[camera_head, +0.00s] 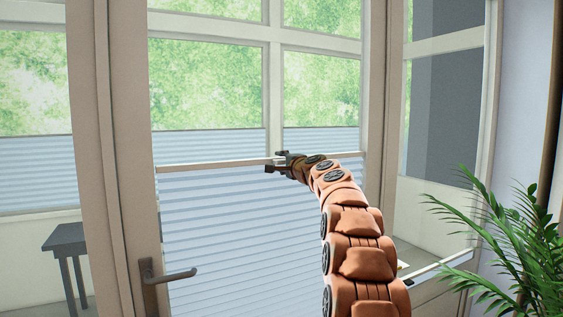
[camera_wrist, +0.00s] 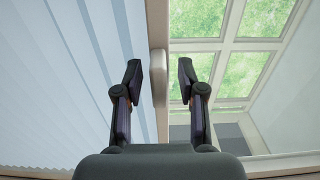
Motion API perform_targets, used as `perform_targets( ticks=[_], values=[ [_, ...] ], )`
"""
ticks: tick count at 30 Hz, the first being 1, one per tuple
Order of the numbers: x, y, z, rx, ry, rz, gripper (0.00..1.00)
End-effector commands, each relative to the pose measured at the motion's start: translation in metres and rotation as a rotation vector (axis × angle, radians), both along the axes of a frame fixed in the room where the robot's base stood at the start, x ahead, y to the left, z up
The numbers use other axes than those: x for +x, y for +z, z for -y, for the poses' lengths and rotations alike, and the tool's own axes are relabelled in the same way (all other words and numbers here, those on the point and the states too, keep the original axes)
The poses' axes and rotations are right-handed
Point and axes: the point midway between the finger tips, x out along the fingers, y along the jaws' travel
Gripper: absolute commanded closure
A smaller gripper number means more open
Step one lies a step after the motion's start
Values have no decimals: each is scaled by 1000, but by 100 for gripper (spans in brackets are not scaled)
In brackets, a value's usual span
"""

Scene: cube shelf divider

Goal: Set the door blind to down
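The door blind (camera_head: 220,215) is a pale blue pleated screen over the lower part of the glass door. A small gap shows on each side of the rail. The pleats (camera_wrist: 75,85) fill the left of that view. My arm hides the lower right of the blind in the head view.
A door handle (camera_head: 168,273) sticks out at the door's lower left. A green plant (camera_head: 490,235) stands at the right. A dark grey table (camera_head: 66,240) is at the far left, beyond the door frame. Window blinds (camera_head: 35,172) show behind the glass.

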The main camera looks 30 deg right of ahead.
Motion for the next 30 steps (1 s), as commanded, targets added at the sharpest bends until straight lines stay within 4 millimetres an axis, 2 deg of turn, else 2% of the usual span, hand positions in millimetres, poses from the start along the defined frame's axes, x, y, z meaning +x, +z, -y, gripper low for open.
perform_targets(
  ticks=[5, 16, 30],
  values=[
    [0, -1, 0, 0, 0, 0, 60],
    [0, -1, 0, 1, 0, -1, 99],
    [0, -1, 0, 1, 1, -2, 100]
  ],
)
